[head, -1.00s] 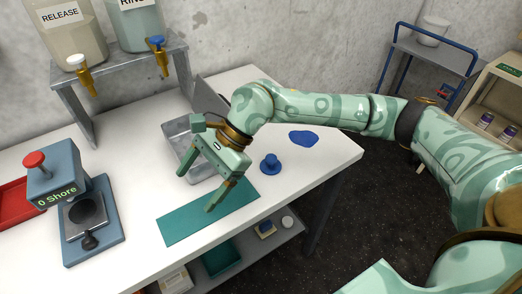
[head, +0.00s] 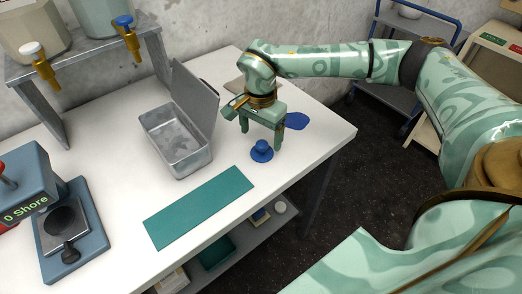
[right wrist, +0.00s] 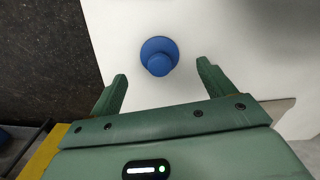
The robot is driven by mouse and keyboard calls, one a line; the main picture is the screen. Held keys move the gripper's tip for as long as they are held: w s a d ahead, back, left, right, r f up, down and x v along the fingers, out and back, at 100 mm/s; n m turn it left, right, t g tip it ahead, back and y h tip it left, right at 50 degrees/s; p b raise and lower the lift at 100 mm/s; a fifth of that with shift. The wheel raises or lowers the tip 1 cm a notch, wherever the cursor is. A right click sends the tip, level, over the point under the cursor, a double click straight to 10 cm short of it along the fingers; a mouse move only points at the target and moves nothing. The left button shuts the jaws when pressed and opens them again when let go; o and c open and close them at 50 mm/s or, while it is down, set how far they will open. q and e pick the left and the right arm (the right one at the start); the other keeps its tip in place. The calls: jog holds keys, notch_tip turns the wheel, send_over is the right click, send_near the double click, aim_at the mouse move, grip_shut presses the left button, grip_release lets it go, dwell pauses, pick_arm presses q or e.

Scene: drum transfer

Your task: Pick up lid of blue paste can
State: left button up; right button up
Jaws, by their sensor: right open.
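A small round blue lid with a knob (head: 261,153) is on the white table near its right edge; I cannot tell whether a can is under it. In the right wrist view, the blue lid (right wrist: 159,50) lies ahead of the two fingertips, roughly centred between them. My right gripper (head: 261,138) is open and empty, its fingers pointing down just above and behind the lid. It also shows in the right wrist view (right wrist: 161,72), with clear space between the fingers and the lid. My left gripper is not in view.
An open metal box (head: 178,140) with its lid raised stands left of the gripper. A teal mat (head: 198,207) lies in front. A flat blue patch (head: 298,121) lies behind the gripper. A hardness tester (head: 62,215) and a dispenser stand (head: 40,112) are at left.

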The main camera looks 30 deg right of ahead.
aim_at(262, 143)
jog(key=f+b, duration=0.1)
jog(key=f, duration=0.4)
jog(key=shift+d+f+b, duration=0.15)
jog(key=shift+d+b, duration=0.05)
jog(key=shift+b, duration=0.15)
jog(key=c, duration=1.1)
jog(key=shift+o, duration=0.2)
